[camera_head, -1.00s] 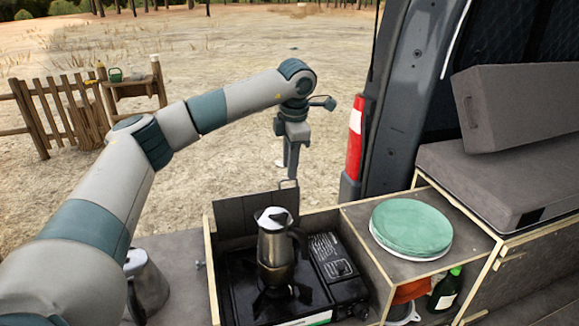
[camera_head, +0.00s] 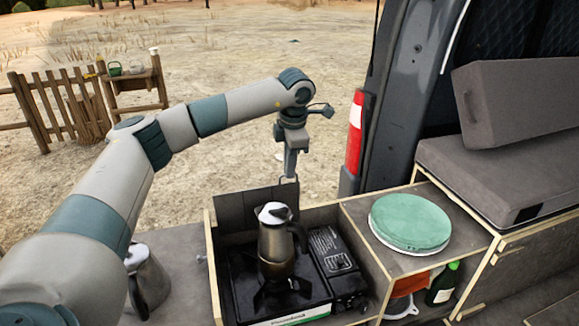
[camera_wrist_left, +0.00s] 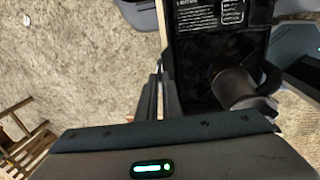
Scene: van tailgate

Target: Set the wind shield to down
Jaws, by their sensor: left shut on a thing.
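The wind shield (camera_head: 240,207) is a dark flat panel standing upright along the back edge of the black camping stove (camera_head: 240,290). My left gripper (camera_head: 290,178) points down at the shield's right part, with its fingertips at the top edge. It is shut on the shield. In the left wrist view the gripper's fingers (camera_wrist_left: 160,92) are close together beside the stove (camera_wrist_left: 195,60), and the shield is seen nearly edge-on and hard to make out. My right gripper is in neither view.
A steel moka pot (camera_head: 276,240) stands on the burner, close in front of the shield. A kettle-like pot (camera_head: 147,280) is left of the stove box. Green plates (camera_head: 410,222) lie on the counter at right. The van's door pillar (camera_head: 405,90) rises behind.

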